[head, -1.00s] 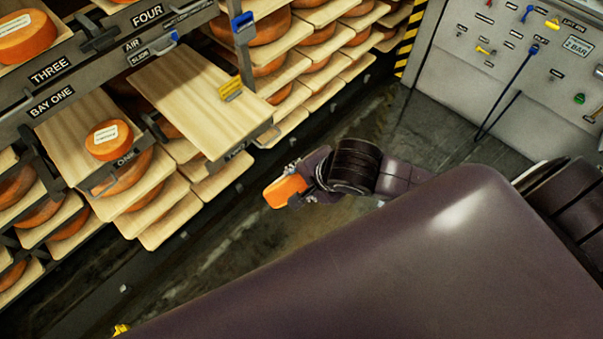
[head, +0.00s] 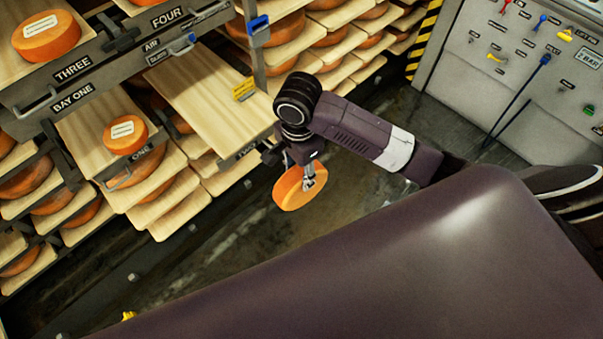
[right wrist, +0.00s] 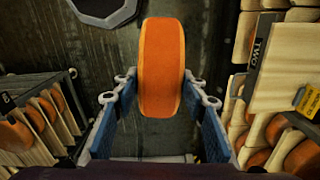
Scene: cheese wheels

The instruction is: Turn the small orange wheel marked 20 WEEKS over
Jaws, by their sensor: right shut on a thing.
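My right gripper (head: 313,177) is shut on a small orange wheel (head: 288,188) and holds it in the air, out in front of the shelf boards. The wheel stands roughly on edge, with a plain orange face showing in the head view. In the right wrist view the wheel (right wrist: 161,60) shows rim-on between the blue-padded fingers (right wrist: 161,92). No label shows on the held wheel, so its marking cannot be read. My left gripper is not in view.
A bare pulled-out board (head: 215,100) marked TWO lies left of the held wheel. Another labelled wheel (head: 125,141) sits on board ONE (head: 88,128), and one (head: 45,45) on THREE. A tool panel (head: 520,90) stands right. Open floor (head: 240,235) lies below.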

